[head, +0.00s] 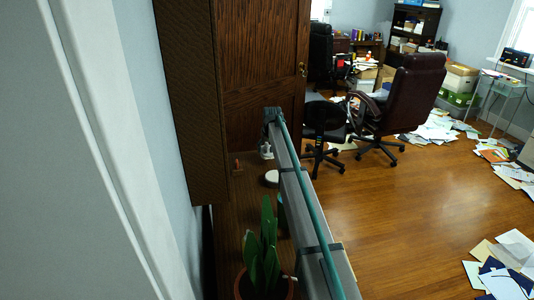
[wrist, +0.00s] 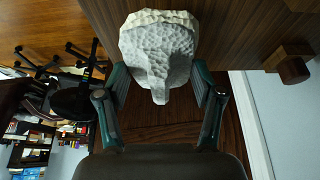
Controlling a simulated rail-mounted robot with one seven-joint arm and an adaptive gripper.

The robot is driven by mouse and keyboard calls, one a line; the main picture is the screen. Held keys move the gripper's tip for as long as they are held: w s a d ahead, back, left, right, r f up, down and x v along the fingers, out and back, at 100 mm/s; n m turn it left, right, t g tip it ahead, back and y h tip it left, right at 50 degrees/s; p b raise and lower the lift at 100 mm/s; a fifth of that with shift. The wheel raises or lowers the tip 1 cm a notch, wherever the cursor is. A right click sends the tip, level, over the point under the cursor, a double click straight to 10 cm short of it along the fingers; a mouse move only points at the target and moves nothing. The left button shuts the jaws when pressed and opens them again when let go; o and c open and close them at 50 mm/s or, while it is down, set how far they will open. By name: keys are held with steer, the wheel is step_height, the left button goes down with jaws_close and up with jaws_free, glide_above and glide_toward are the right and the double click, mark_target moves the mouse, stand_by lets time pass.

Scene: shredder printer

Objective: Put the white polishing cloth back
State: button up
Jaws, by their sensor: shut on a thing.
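The white polishing cloth (wrist: 158,48) is a crumpled, dimpled white bundle in the wrist view. It sits between the two fingers of my gripper (wrist: 160,78), which is shut on it. Its narrower end points toward the gripper's palm. In the head view my gripper (head: 267,148) is at the far end of my arm, over the dark wooden surface (head: 222,215) in front of the tall wooden cabinet.
A small reddish-brown wooden piece (head: 237,167) lies near the cabinet (head: 245,75). Office chairs (head: 404,105) and scattered papers occupy the floor at right.

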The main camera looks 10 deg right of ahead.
mark_target(267, 154)
steer(key=shift+w+f, duration=0.4)
steer(key=shift+w, duration=0.05)
steer(key=shift+a+f+p, duration=0.1)
steer(key=shift+f+p, duration=0.75)
steer(key=shift+f, duration=0.8)
steer(key=shift+f, duration=0.1)
steer(key=o, duration=1)
steer(key=b+v, duration=0.2)
steer(key=v, duration=1)
steer(key=shift+b, duration=0.35)
